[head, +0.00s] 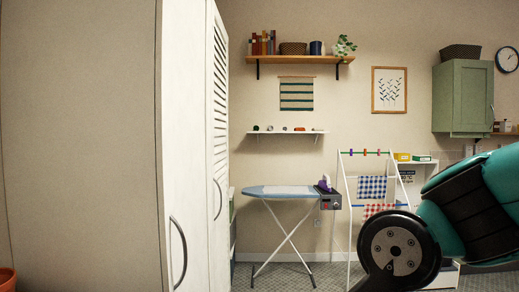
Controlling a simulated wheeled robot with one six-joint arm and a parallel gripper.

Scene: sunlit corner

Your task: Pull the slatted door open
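A tall white cabinet stands close on the left, seen at a steep angle. Its slatted door (220,100) is the farther one, with narrow louvres along its height and a dark curved handle (217,198). A nearer white door panel (183,120) looks plain and has its own dark curved handle (179,252). Both doors look shut, though the angle makes this hard to judge. A teal and black part of my arm fills the lower right. My gripper is out of the picture, so its state and its distance from the handles do not show.
An ironing board (285,192) with a purple iron (324,183) stands past the cabinet. A white drying rack (345,190) with checked cloths is right of it. A terracotta pot (7,280) is at bottom left. Some grey floor (300,275) shows clear.

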